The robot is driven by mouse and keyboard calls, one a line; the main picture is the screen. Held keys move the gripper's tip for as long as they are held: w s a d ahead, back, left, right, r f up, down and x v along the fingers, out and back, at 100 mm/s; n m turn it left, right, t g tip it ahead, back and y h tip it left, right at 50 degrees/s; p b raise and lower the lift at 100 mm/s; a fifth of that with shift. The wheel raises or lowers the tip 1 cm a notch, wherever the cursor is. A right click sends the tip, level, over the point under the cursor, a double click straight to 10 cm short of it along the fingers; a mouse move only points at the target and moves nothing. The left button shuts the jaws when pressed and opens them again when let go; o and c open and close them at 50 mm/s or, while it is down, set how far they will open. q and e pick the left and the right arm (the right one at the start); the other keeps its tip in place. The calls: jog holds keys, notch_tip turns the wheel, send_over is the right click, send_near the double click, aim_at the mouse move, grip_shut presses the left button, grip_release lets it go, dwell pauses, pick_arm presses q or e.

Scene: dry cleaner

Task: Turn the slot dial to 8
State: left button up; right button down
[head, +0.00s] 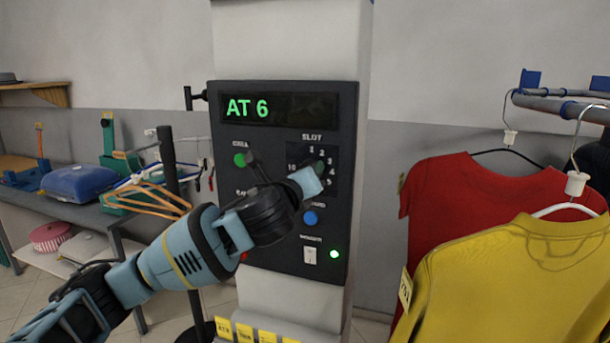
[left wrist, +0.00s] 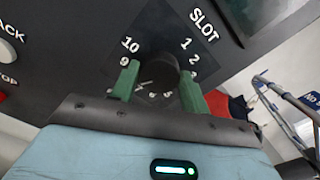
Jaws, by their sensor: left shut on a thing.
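The slot dial (left wrist: 163,72) is a dark round knob on the black control panel (head: 228,165), ringed by white numbers under the word SLOT. In the left wrist view 10, 9, 1 and 2 show clearly; some lower numbers are partly hidden by my gripper. My left gripper (left wrist: 160,88) has its two green fingers on either side of the knob and is shut on it. In the head view the gripper (head: 316,172) covers most of the dial. The display (head: 290,107) reads "AT 6" in green. The dial's pointer is hard to make out. My right gripper is not in view.
A green button (head: 240,160), a blue button (head: 310,218), a white switch (head: 309,256) and a lit green lamp (head: 334,254) are on the panel. Red (head: 450,195) and yellow (head: 510,280) shirts hang at right. Shelves with hangers (head: 150,190) stand at left.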

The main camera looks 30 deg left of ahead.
pick_arm(q)
jog(key=shift+f, duration=0.1)
jog(key=o, duration=1)
jog(key=v, duration=0.7)
jog(key=shift+s+d, duration=0.1)
jog(key=shift+s, duration=0.3)
